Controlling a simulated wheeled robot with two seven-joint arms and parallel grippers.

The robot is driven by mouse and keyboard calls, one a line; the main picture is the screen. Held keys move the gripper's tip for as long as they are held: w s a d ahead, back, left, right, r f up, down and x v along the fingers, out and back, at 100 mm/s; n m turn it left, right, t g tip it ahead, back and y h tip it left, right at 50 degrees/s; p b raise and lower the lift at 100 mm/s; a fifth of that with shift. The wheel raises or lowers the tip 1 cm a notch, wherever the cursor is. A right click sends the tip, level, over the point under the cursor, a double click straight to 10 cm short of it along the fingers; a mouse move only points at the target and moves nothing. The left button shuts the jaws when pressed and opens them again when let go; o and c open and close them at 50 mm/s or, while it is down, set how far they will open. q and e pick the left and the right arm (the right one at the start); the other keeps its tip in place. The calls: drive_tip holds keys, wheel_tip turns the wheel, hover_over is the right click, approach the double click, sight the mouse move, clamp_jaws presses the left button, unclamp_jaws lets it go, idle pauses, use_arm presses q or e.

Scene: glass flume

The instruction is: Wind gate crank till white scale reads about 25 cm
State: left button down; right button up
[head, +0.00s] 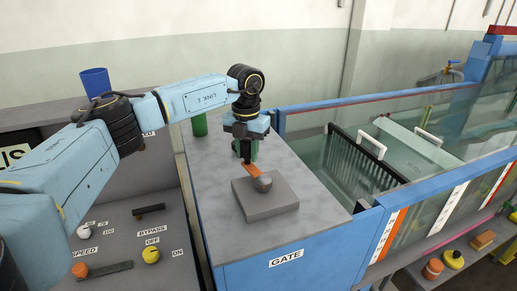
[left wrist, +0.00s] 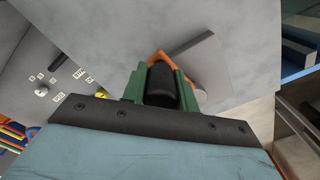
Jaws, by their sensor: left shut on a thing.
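The gate crank stands on a grey block (head: 265,207) on top of the blue GATE cabinet (head: 290,262). Its orange arm (head: 252,171) runs from the grey hub (head: 263,183) back to the handle under my left gripper (head: 244,152). In the left wrist view, the green fingers (left wrist: 162,82) are shut around the upright black handle (left wrist: 161,88), with part of the orange arm (left wrist: 158,56) behind it. A white scale strip (head: 446,208) and an orange-and-white strip (head: 388,235) stand on the flume's front; their readings are too small to make out. My right gripper is out of view.
The glass flume (head: 470,130) runs right of the cabinet, with a black barred rack (head: 355,165) inside. A panel with a yellow knob (head: 151,255) lies left. A green cylinder (head: 199,125) stands behind my gripper. The cabinet top in front of the block is clear.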

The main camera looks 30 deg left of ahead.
use_arm(q)
drive_tip(key=c, duration=1.1)
unclamp_jaws()
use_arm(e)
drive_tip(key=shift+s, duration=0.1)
use_arm(q)
wheel_tip(320, 180, up, 14)
drive_tip(key=shift+f+b, duration=0.25)
drive_tip(key=shift+b, duration=0.05)
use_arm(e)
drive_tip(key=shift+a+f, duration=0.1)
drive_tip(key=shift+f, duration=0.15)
